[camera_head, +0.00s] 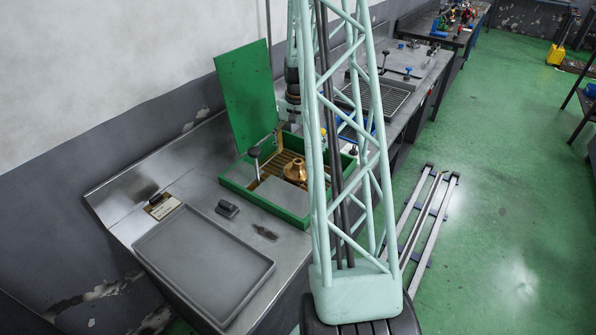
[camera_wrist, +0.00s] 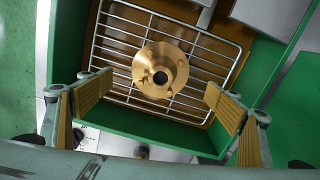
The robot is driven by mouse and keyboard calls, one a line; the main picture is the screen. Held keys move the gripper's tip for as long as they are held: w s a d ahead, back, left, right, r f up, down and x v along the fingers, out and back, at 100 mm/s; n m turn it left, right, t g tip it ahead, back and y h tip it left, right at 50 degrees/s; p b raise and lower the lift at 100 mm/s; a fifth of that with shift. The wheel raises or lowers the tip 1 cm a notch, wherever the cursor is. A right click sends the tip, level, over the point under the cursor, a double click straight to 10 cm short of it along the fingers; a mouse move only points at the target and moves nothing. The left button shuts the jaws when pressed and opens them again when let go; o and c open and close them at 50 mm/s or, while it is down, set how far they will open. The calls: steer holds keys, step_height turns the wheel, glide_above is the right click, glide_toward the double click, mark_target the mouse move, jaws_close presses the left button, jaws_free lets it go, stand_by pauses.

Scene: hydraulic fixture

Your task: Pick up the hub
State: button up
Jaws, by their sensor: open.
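The hub (camera_wrist: 160,72) is a bronze-coloured flanged part with a round centre hole. It sits on a wire rack (camera_wrist: 204,76) inside the green box; the hub also shows in the head view (camera_head: 295,170). My gripper (camera_wrist: 157,105) is open in the wrist view, with one padded finger at the left and one at the right, apart from the hub and empty. In the head view my pale green lattice arm stands in front of the box's right part, and the gripper's fingers cannot be made out there.
The green box (camera_head: 266,207) has its lid (camera_head: 248,95) standing open at the back. A grey tray (camera_head: 203,262) lies on the bench at the front left. A dark small block (camera_head: 227,209) lies between them. A black-knobbed lever (camera_head: 254,153) rises at the box's left.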

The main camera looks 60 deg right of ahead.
mark_target(298, 161)
steer(key=shift+f, duration=0.7)
steer(key=shift+a+f, duration=0.15)
steer(key=shift+f, duration=2.45)
steer(key=shift+c, duration=0.2)
steer(key=c, duration=1.4)
steer(key=shift+r, duration=0.15)
steer(key=shift+r, duration=4.9)
